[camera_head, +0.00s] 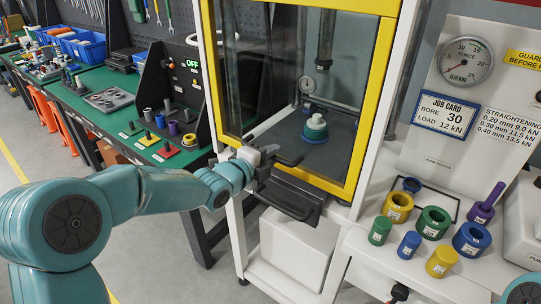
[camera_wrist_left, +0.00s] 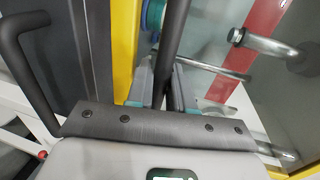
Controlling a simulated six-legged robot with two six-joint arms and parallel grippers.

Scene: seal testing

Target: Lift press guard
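The press guard (camera_head: 383,62) is a yellow frame with clear panes on the front of the white-framed press. Its lower edge is down at the level of the press bed. My left gripper (camera_head: 277,163) is at the guard's lower front. In the left wrist view a dark round handle bar (camera_wrist_left: 177,45) runs between the two fingers of my left gripper (camera_wrist_left: 166,88), which look closed against it. The yellow frame (camera_wrist_left: 124,45) is beside the fingers there. The exact finger contact is partly hidden in the head view. My right gripper is not in view.
Behind the guard, a green and white stack (camera_head: 315,128) stands on the press bed. A dark ledge (camera_head: 290,198) juts out below the guard. Right, a white bench holds several coloured rings, including a blue ring (camera_head: 471,238). A green bench (camera_head: 100,108) with parts stands left.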

